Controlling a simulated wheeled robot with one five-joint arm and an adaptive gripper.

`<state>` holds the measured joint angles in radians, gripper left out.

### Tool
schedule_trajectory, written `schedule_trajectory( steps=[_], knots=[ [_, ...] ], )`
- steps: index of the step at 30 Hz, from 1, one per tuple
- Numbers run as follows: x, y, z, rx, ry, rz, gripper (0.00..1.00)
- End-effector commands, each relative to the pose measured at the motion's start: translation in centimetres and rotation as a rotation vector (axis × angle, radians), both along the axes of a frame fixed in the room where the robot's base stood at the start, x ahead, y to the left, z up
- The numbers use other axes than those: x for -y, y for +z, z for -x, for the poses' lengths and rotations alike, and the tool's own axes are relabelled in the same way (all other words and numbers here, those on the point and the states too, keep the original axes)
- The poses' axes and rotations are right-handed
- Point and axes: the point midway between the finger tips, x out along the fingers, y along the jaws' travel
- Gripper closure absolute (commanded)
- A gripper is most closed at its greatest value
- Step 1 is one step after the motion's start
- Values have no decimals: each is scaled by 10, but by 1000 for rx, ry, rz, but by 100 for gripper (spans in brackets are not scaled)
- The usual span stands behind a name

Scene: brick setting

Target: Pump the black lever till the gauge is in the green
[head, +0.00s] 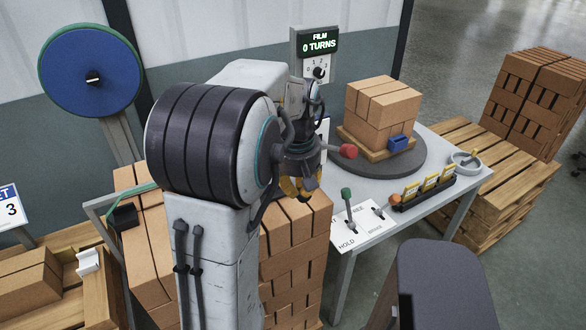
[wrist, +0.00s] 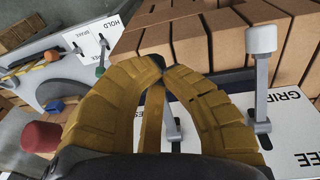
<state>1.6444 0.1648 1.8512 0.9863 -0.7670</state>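In the head view my gripper (head: 303,188) is beside the near left edge of the table, partly hidden by my arm. A white-knobbed lever (wrist: 261,75) stands upright on a white lettered plate (wrist: 285,120) right of the fingers.
The table (head: 455,188) holds a turntable (head: 414,160) with bricks, a green-knobbed lever (head: 347,196) and a rack (head: 425,193). A red knob (head: 348,151) juts out near my gripper. A display (head: 318,42) reads "FILM 0 TURNS". Stacked bricks (head: 300,250) stand below my gripper.

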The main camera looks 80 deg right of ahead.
Motion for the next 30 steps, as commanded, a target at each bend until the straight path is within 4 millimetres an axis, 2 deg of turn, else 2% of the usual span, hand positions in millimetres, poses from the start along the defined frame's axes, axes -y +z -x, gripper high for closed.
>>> schedule_trajectory(
  steps=[1,3,12,30],
  knots=[
    [-1,-12,0,0,0,-4,100],
    [-1,-17,0,0,0,-4,100],
    [0,-35,-1,0,0,-4,100],
    [1,-41,-1,1,-1,-6,100]
  ],
)
